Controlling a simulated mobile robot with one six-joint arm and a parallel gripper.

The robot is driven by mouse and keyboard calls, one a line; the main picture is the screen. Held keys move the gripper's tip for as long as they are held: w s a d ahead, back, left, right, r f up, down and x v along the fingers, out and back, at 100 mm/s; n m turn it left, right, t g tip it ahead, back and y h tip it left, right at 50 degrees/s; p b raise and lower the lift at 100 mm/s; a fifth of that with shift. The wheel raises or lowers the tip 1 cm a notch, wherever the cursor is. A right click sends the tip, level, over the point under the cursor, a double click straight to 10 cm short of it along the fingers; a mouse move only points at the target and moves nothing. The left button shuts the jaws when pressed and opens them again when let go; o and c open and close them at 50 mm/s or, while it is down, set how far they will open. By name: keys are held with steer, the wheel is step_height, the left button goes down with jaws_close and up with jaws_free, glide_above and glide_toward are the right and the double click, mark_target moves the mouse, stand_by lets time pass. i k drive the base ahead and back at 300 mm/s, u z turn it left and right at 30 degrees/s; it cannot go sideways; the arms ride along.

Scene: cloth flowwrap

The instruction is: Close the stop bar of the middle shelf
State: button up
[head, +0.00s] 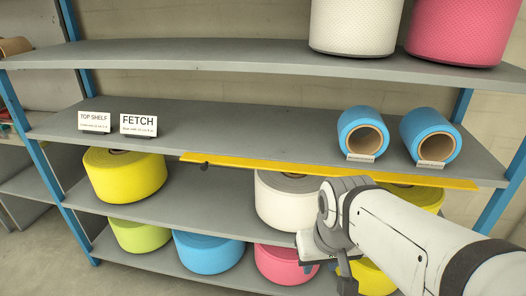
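The yellow stop bar (262,164) runs along the front edge of the middle shelf (230,135), at about the shelf's level. Its flat face shows, and a small dark knob (204,166) sits under its left part. My arm comes in from the lower right, and part of it is in front of the shelves below the bar. My gripper (328,262) is below the bar, in front of the white roll, and apart from the bar's left part. Its fingers are small and partly hidden by my wrist, so their opening is unclear.
Two blue rolls (350,125) lie on the middle shelf at right, with sign cards (138,125) at left. White and pink rolls stand above. Yellow (125,178) and white rolls (275,200) stand below, with several more on the bottom shelf. Blue posts (55,185) flank the rack.

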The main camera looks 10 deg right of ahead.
mark_target(205, 159)
steer(key=u, duration=0.1)
steer(key=k, duration=0.9)
steer(key=z, duration=0.15)
steer(key=i, duration=0.9)
steer(key=z, duration=0.05)
steer(key=k, duration=0.4)
steer(key=u, duration=0.75)
steer(key=i, duration=1.2)
steer(key=z, duration=0.5)
